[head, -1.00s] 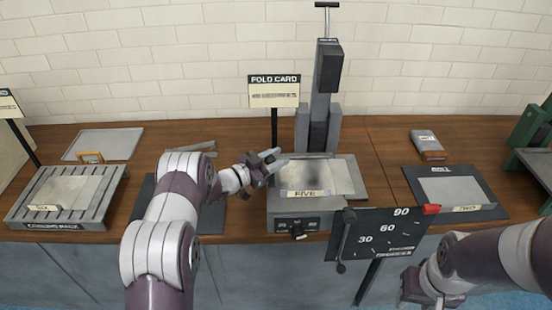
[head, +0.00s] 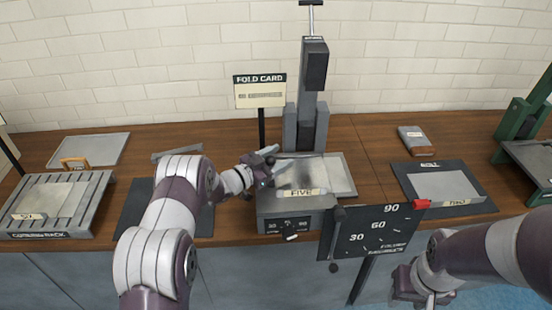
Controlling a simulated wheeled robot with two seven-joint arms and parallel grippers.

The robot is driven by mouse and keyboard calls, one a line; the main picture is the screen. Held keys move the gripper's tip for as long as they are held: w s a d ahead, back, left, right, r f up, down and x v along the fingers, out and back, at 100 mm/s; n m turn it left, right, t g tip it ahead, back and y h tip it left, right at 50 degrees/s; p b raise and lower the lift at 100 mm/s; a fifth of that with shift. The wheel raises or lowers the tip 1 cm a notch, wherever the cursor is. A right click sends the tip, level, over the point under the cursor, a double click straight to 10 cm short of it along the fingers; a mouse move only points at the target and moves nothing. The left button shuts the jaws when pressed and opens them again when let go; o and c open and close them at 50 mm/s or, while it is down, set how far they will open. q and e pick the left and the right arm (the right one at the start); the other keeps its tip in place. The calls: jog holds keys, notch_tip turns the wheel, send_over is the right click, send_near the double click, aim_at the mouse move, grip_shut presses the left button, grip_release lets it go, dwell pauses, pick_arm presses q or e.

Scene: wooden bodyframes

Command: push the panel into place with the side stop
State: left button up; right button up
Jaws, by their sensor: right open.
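A pale metal panel (head: 300,173) with a FIVE label lies flat on the grey bending machine (head: 275,226) at the bench's middle. My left gripper (head: 270,164) is at the panel's left edge, low over the machine bed. Its dark fingers are small and overlap a light grey strip there, so I cannot tell whether they are apart or touching the panel. A separate side stop cannot be told apart from that strip. My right gripper (head: 428,291) is open and empty, low in front of the bench at the lower right.
A dial board (head: 375,235) marked 30, 60, 90 stands at the machine's front right. A slatted rack (head: 92,205) holds a plate at left. A dark mat (head: 482,208) with another panel lies at right. A FOLD CARD sign (head: 260,92) stands behind my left gripper.

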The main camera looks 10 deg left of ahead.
pick_arm(q)
jog(key=shift+s+a, duration=0.15)
jog(key=shift+a, duration=0.1)
jog(key=b+v, duration=0.1)
jog(key=v, duration=1.1)
jog(key=shift+s+b, duration=0.15)
jog(key=shift+b, duration=0.25)
